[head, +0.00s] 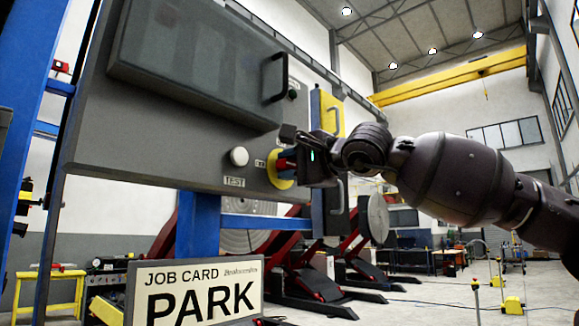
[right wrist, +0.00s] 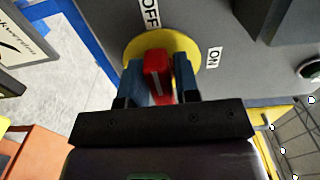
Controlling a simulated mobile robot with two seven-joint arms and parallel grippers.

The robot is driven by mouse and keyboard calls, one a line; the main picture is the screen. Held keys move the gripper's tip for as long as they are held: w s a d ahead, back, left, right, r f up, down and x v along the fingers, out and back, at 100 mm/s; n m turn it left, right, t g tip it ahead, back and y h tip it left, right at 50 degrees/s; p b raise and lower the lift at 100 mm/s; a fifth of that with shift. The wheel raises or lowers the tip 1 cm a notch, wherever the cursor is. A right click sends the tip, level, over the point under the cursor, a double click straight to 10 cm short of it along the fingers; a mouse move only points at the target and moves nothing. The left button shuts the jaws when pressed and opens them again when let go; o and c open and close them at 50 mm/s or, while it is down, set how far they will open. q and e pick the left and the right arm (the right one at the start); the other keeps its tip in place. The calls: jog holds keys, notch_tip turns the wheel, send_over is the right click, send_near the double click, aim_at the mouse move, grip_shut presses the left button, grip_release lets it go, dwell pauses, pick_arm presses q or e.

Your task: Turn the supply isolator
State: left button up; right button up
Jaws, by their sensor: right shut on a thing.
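The supply isolator is a red handle (right wrist: 157,76) on a round yellow plate (right wrist: 186,45), with an OFF label (right wrist: 151,14) and an ON label (right wrist: 214,57) beside it. In the head view the yellow plate (head: 279,169) sits low on the grey panel, partly hidden by my gripper. My right gripper (head: 290,163) reaches it from the right. In the right wrist view its two blue fingers (right wrist: 160,82) are closed on both sides of the red handle. The handle's white line points away from the gripper, roughly toward OFF. My left gripper is not in view.
A white button (head: 239,156) marked TEST is left of the isolator. A grey cover with a black handle (head: 275,77) juts out above. A JOB CARD sign reading PARK (head: 196,293) stands below. A yellow box (head: 328,113) is behind my gripper.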

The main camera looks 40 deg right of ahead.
jog(key=o, duration=0.6)
jog(key=shift+o, duration=0.8)
jog(key=shift+s, duration=0.15)
